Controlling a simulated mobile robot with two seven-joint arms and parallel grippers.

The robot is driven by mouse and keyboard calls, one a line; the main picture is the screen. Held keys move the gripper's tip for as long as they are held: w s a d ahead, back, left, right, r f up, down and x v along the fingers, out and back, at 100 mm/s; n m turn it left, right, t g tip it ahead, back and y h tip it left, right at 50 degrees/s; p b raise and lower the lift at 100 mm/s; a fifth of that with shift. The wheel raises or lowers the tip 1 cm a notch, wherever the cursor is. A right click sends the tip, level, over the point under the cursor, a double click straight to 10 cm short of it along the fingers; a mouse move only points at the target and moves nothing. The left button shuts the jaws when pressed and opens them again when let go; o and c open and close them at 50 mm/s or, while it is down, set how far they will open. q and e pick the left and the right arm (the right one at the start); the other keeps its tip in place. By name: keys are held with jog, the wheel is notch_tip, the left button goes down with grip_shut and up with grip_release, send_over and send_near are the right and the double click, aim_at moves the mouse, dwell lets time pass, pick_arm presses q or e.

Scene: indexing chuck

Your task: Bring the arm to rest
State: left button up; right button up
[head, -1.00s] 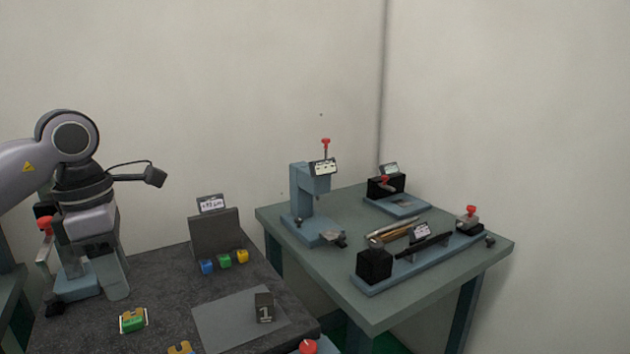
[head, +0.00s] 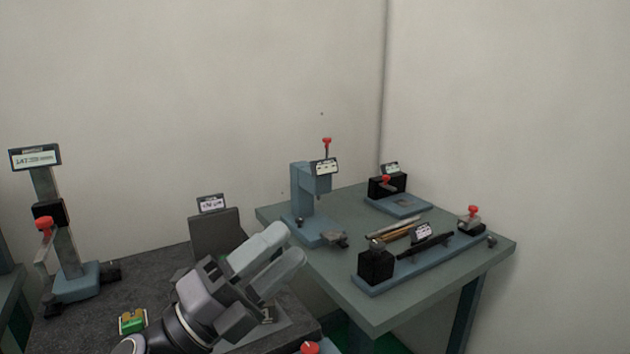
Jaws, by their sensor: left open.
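My left gripper (head: 284,252) is in the lower middle of the head view, raised over the dark table (head: 210,350). Its two light grey fingers are apart with nothing between them, and they point up and to the right. It hides the coloured blocks and most of the grey mat with the block marked 1 (head: 267,314). My right gripper is not in view.
A gauge stand (head: 62,240) with a display is at the left. A green and yellow part (head: 133,321) lies on the dark table. A grey plate (head: 214,232) stands behind my gripper. The right table (head: 395,310) holds a blue press (head: 308,200) and several fixtures.

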pick_arm(q)
jog(key=a+f+n+t+y, duration=0.2)
jog(key=a+f+n+y, duration=0.5)
jog(key=f+n+y, duration=0.4)
jog(key=a+f+n+t+y, duration=0.1)
jog(key=a+f+n+y, duration=0.7)
jog(key=n, duration=0.5)
jog(key=s+a+f+n+g+y, duration=0.1)
jog(key=s+a+f+n+g, duration=0.15)
jog(key=s+f+g, duration=0.7)
jog(key=s+a+f+n+g, duration=0.1)
jog(key=s+f+n+g, duration=0.35)
jog(key=s, duration=0.95)
jog(key=w+d+f+m+t+h+b, duration=0.1)
jog(key=w+f+t, duration=0.2)
jog(key=f, duration=0.3)
jog(key=w+d+f+m+t+h+b, duration=0.1)
jog(key=w+f+t+b, duration=0.1)
jog(key=w+f+t, duration=0.2)
notch_tip(320, 180, down, 4)
jog(key=shift+w+d+r+t, duration=0.3)
jog(key=shift+d+t, duration=0.1)
jog(key=shift+t, duration=0.6)
